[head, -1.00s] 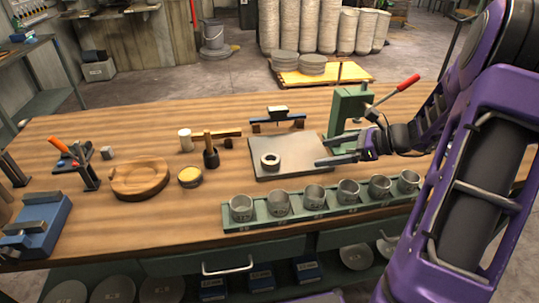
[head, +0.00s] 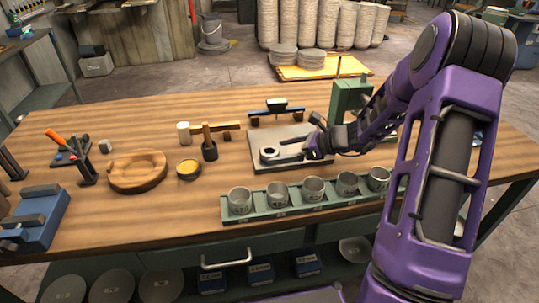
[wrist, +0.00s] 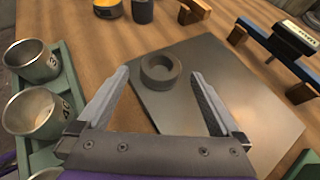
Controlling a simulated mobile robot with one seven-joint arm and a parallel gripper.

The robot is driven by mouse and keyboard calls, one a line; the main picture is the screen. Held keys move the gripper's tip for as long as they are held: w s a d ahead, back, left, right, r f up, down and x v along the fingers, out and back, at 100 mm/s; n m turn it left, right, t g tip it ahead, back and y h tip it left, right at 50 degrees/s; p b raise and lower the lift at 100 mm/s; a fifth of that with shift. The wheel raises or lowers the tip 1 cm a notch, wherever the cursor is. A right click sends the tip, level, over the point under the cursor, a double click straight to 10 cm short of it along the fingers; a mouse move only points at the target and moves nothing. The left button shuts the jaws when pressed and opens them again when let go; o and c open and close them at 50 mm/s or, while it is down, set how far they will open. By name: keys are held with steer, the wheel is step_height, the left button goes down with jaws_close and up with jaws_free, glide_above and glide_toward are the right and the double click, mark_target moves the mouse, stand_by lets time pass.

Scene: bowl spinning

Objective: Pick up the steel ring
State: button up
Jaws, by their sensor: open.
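The steel ring (head: 269,152) is a small thick grey ring lying flat on a square steel plate (head: 262,164) on the workbench. In the wrist view the ring (wrist: 160,74) lies near the left corner of the plate (wrist: 235,105). My gripper (head: 288,150) reaches in from the right, low over the plate, with its fingers pointing at the ring. In the wrist view my gripper (wrist: 160,80) is open and empty. The ring shows between the lines of the two fingertips, around their level. I cannot tell whether the fingers touch the plate.
A green rack (head: 300,199) of several metal cups runs along the front of the plate. A blue-handled tool (head: 276,107) lies behind it, and a green press (head: 348,100) stands behind my arm. A yellow tin (head: 187,169) and a dark pot (head: 209,150) stand left of the plate.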

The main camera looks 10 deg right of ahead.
mark_target(268, 153)
steer(key=x, duration=0.3)
steer(key=shift+w+a, duration=0.1)
jaws_close()
stand_by(0.4)
